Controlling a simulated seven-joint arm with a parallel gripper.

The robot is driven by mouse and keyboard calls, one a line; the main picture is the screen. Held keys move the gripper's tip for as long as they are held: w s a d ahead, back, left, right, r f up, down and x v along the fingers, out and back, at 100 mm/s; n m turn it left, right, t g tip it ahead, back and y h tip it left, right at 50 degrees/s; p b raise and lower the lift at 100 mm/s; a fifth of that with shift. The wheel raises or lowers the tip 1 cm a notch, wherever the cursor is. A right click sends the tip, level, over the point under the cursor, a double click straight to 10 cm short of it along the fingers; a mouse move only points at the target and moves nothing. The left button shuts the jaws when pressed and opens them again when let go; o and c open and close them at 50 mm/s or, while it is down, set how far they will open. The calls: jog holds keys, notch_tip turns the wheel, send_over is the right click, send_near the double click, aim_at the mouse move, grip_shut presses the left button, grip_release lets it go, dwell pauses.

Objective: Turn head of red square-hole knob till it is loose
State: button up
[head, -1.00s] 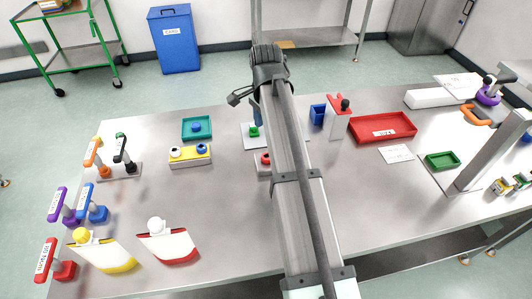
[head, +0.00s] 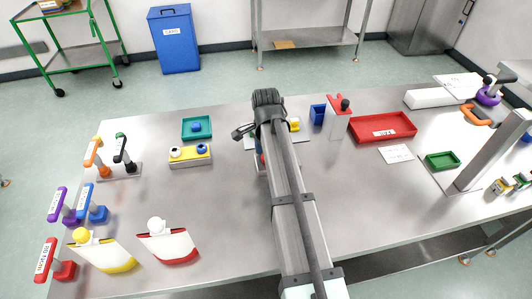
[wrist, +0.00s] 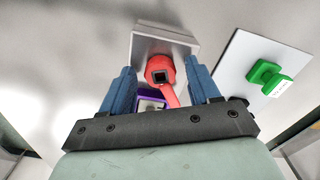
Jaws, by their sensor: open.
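The red square-hole knob (wrist: 160,70) shows in the wrist view on a light grey block (wrist: 165,40). Its round head has a dark square hole, and a red arm extends from it toward my gripper. My gripper (wrist: 159,64) is open, with one blue finger on each side of the knob. A gap shows between each finger and the red head, so I see no contact. In the head view my arm hides most of the knob and my fingers.
A green knob (wrist: 268,74) on a white plate (wrist: 240,62) stands right of my gripper. A purple-edged part (wrist: 150,94) lies between the fingers.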

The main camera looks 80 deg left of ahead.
jog(key=c, duration=1)
jog(key=shift+n, duration=0.3)
jog(key=n, duration=0.3)
jog(key=shift+n, duration=1.7)
